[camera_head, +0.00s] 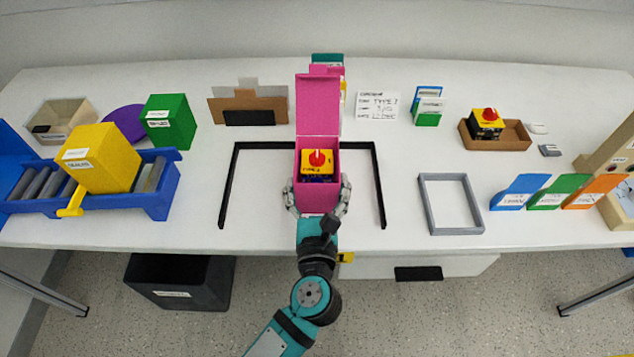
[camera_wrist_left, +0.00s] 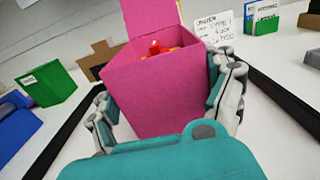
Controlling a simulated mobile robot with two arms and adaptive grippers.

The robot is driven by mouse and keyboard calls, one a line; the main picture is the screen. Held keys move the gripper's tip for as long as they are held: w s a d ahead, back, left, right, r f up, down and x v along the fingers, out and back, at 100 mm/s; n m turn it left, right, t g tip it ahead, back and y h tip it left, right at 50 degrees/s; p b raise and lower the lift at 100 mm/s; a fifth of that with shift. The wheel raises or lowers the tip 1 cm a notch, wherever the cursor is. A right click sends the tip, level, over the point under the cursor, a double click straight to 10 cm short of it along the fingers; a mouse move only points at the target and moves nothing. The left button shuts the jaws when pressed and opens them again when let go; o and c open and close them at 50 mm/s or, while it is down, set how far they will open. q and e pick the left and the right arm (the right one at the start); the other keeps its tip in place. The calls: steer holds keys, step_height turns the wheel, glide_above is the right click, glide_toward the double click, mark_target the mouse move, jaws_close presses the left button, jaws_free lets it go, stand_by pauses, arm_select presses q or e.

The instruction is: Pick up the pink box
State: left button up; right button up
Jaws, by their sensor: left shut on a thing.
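The pink box (camera_head: 317,195) stands open inside the black frame near the table's front, its lid (camera_head: 318,104) raised at the back. A rotary switch (camera_head: 318,163) with a red knob and yellow top sits inside the box. My left gripper (camera_head: 317,197) has a finger on each side of the box and is shut on it. In the left wrist view the box (camera_wrist_left: 158,95) fills the space between the fingers (camera_wrist_left: 170,100), and only the red knob and some yellow show above its rim. I cannot tell whether the box touches the table. My right gripper is not in view.
The black frame (camera_head: 228,185) borders the box's area. A grey frame (camera_head: 451,204) lies to the right. A blue roller rack (camera_head: 155,190) with a yellow box (camera_head: 100,158) stands left. A brown tray (camera_head: 495,134) holds another switch. Bare table lies on both sides of the box.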

mark_target(317, 174)
arm_select(q)
steer(key=shift+r+p, duration=1.35)
steer(key=shift+r, duration=0.4)
steer(key=shift+s, duration=0.2)
steer(key=s+r+b, duration=0.1)
steer(key=s+b, duration=0.2)
steer(key=s, duration=1.2)
steer(key=shift+s+r, duration=0.2)
steer(key=shift+s, duration=0.1)
steer(key=shift+w, duration=0.15)
steer(key=shift+w+p, duration=2.1)
steer(key=shift+w, duration=5.55)
steer(key=shift+f, duration=0.1)
